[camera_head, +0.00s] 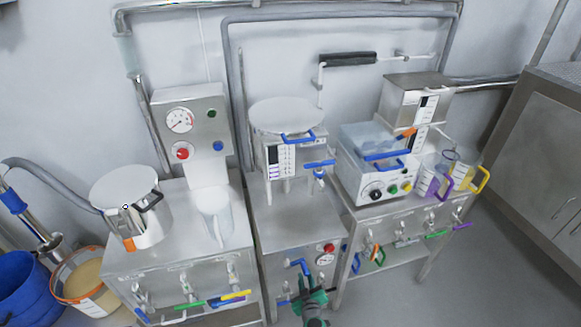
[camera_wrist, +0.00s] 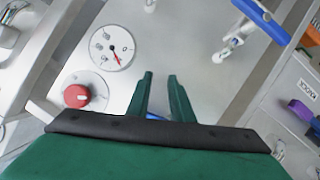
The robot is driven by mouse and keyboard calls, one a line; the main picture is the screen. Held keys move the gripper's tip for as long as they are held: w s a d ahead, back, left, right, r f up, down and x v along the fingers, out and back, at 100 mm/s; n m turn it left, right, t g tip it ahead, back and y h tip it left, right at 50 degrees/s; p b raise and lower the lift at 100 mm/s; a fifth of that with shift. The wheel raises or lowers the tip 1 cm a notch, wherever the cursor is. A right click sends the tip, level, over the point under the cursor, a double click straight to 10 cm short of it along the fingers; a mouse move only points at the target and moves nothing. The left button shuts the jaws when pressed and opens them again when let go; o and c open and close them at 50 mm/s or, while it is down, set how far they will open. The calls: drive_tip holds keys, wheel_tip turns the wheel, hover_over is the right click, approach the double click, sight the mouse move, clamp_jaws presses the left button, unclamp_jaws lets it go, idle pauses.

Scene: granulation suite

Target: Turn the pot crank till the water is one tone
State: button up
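A crank with a blue grip (camera_head: 300,266) sits on the front of the middle steel cabinet. In the wrist view a blue-gripped handle (camera_wrist: 258,15) on a metal stem lies at upper right, apart from my fingers; it seems to be the same crank. My green gripper (camera_head: 312,293) is low in front of that cabinet. In the wrist view its two fingers (camera_wrist: 160,82) are apart with nothing between them. A lidded steel pot (camera_head: 130,210) stands on the left cabinet. I cannot tell which pot the crank serves. No water surface is visible.
A red knob (camera_wrist: 76,95) and round gauge (camera_wrist: 112,48) sit close left of my fingers. Blue, green, yellow and purple levers (camera_head: 215,301) stick out from the neighbouring cabinets. Buckets (camera_head: 85,283) stand at left. Floor is free at lower right.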

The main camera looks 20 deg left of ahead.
drive_tip(key=s+d+r+m+h, duration=0.15)
drive_tip(key=s+d, duration=0.25)
drive_tip(key=s, duration=0.7)
drive_tip(key=s+d+r+m+h, duration=0.1)
drive_tip(key=s+d+r+m, duration=0.2)
drive_tip(key=s, duration=0.7)
drive_tip(key=s+d+r+m+h, duration=0.1)
drive_tip(key=s+d+r+h, duration=0.2)
drive_tip(key=s, duration=0.8)
drive_tip(key=s+d+r+m+t, duration=0.1)
drive_tip(key=s+d+r+m, duration=0.2)
drive_tip(key=s+r, duration=0.6)
drive_tip(key=shift+s+d, duration=0.25)
drive_tip(key=shift+d, duration=0.15)
drive_tip(key=o, duration=0.4)
drive_tip(key=s+r+m+t, duration=0.1)
drive_tip(key=s+r, duration=0.5)
drive_tip(key=r, duration=0.7)
drive_tip(key=shift+s+d+r+m+t, duration=0.15)
drive_tip(key=shift+s+r+m+t, duration=0.05)
drive_tip(key=shift+r+m+t, duration=0.2)
drive_tip(key=shift+f, duration=0.1)
drive_tip(key=shift+c, duration=0.6)
